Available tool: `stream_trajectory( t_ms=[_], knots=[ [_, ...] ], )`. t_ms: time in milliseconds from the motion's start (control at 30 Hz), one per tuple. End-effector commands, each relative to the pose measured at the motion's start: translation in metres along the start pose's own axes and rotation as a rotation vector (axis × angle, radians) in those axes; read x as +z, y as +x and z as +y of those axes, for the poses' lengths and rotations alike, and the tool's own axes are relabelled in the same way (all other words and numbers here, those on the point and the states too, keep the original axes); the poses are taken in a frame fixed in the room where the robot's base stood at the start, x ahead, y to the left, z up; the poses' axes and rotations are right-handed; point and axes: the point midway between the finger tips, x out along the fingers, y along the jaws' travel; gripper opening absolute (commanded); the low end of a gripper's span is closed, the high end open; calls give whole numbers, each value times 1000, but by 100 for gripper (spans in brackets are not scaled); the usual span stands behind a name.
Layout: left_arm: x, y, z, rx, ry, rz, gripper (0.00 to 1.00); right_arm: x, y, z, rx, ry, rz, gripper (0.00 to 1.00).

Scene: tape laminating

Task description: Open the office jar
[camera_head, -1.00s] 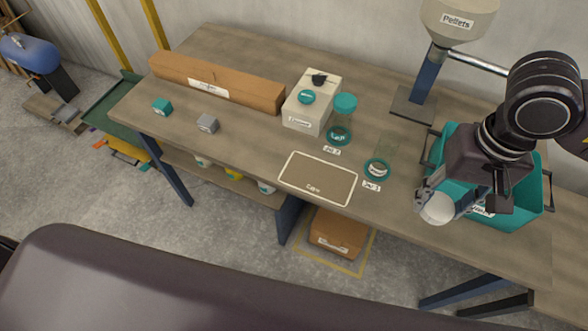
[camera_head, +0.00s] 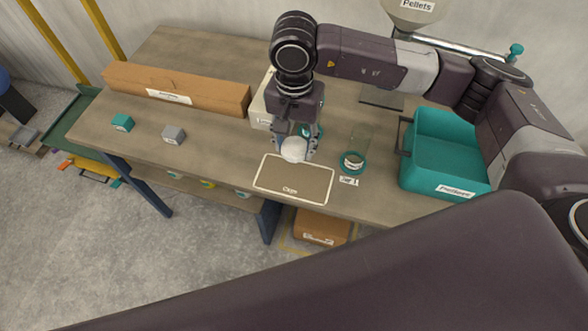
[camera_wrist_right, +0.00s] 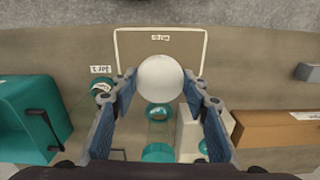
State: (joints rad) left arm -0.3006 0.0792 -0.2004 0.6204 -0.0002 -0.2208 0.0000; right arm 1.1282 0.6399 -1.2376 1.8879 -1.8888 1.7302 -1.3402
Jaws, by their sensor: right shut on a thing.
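My right gripper (camera_head: 296,152) is shut on a white round cap (camera_head: 292,148). It holds the cap over the back edge of the outlined mat marked "Caps" (camera_head: 300,182). In the right wrist view the cap (camera_wrist_right: 160,78) sits between the two fingertips. A second jar (camera_wrist_right: 157,112) with a teal lid (camera_wrist_right: 158,152) is mostly hidden behind the gripper in the head view. The jars' own labels are too small to read surely. My left gripper is out of view.
A teal bin (camera_head: 447,160) stands to the right. A white box (camera_head: 258,105) and a long brown carton (camera_head: 180,92) are at the back left. A teal cube (camera_head: 122,122) and a grey cube (camera_head: 174,135) lie left. The pellet hopper (camera_head: 412,12) is behind.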

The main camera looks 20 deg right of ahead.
Motion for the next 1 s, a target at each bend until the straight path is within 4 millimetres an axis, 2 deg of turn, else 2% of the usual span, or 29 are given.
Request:
stream_trajectory(
  t_ms=[100,300,567,800,1000],
  knots=[
    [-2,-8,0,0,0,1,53,1,32,1,5,0,-4,13],
    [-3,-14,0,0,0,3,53,1,71,1,2,-2,-2,13],
    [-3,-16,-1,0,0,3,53,1,91,1,2,-2,-1,13],
    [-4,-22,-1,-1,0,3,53,0,123,0,1,-3,0,13],
    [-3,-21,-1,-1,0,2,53,0,124,0,-1,-4,1,13]
  ],
)
